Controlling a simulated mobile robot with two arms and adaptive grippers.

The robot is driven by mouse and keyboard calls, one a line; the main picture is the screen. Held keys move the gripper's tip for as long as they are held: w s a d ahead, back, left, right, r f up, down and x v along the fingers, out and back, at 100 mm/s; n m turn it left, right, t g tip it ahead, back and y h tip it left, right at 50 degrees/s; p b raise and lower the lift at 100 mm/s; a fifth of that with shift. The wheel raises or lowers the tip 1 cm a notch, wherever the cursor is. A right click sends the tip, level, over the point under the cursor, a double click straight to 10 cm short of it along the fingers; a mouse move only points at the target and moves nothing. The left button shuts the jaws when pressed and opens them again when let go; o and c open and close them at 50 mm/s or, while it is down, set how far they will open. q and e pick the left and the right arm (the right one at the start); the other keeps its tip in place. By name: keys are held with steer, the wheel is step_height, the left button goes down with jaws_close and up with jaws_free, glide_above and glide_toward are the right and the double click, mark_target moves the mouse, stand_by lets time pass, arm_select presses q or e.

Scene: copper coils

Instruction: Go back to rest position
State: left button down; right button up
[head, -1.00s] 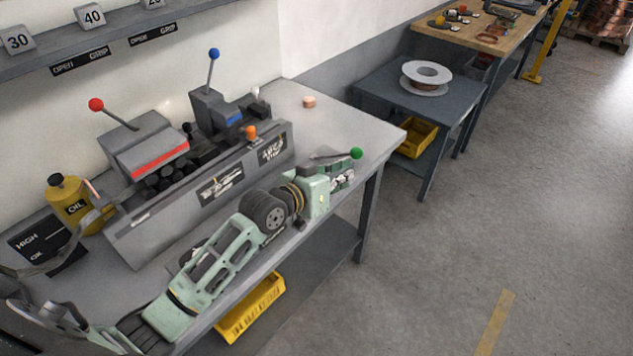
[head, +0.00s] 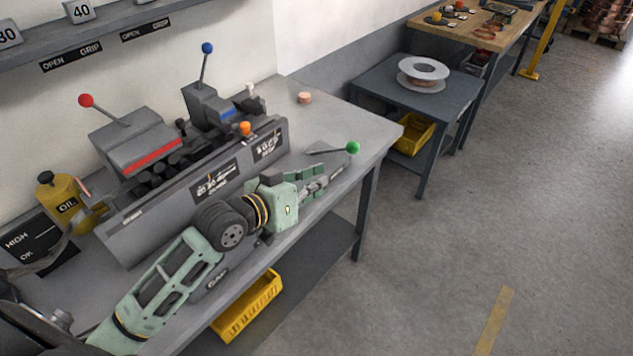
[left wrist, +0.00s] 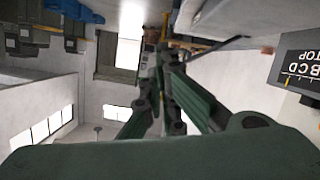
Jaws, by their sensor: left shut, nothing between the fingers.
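My left gripper (head: 318,184) is at the end of my pale green arm, which comes in from the lower left along the front of the bench machine (head: 130,235). Its fingers are together and empty, in front of the machine's right end. It is to the left of and below the green-knobbed lever (head: 352,148), apart from it in the picture. In the left wrist view the fingers (left wrist: 168,58) converge with nothing between them. My right gripper cannot be made out.
The bench (head: 340,120) has levers with a red knob (head: 86,100) and a blue knob (head: 207,48). A yellow oil can (head: 58,197) stands at left. A yellow bin (head: 247,307) is below. A side table (head: 380,88) holds a spool (head: 423,73). The floor at right is clear.

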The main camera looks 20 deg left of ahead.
stand_by(0.4)
arm_select(q)
steer(key=s+d+f+g+y, duration=0.2)
steer(key=s+f+g+y, duration=0.15)
steer(key=s+f, duration=0.85)
steer(key=s+a+f+g+y, duration=0.1)
steer(key=s+a+f+g, duration=0.15)
steer(key=s, duration=0.65)
steer(key=s+a+f+g+y, duration=0.15)
steer(key=s+g, duration=0.25)
steer(key=s, duration=0.4)
step_height(320, 180, down, 26)
steer(key=s+g, duration=0.1)
steer(key=s, duration=0.1)
steer(key=s+a+f+g, duration=0.1)
steer(key=s+a+f, duration=0.1)
steer(key=s+f, duration=1.4)
steer(key=shift+s+a+m, duration=0.35)
steer(key=shift+a+m, duration=0.05)
